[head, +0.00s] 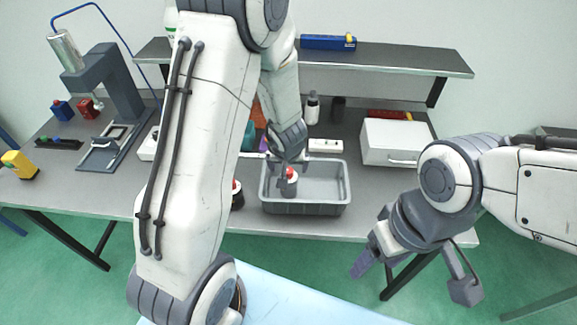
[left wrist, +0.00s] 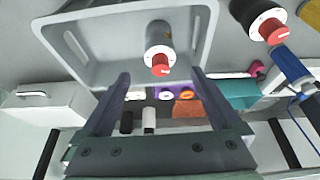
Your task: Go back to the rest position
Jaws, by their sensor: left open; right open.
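My left gripper (head: 286,164) is above the left part of a grey bin (head: 325,208). It is open, and its two fingers show spread and empty in the left wrist view (left wrist: 165,88). A dark cylinder with a red top (head: 291,175) stands in the bin, just below the fingers in the head view. In the left wrist view this cylinder (left wrist: 159,52) is inside the bin, beyond the fingertips and apart from them. My right gripper (head: 412,274) is open and empty, in front of the table's right front edge.
Another red-topped cylinder (head: 237,196) stands left of the bin, partly hidden by my left arm; it also shows in the left wrist view (left wrist: 268,22). A white drawer box (head: 393,141) is right of the bin. A raised shelf (head: 400,59) spans the back.

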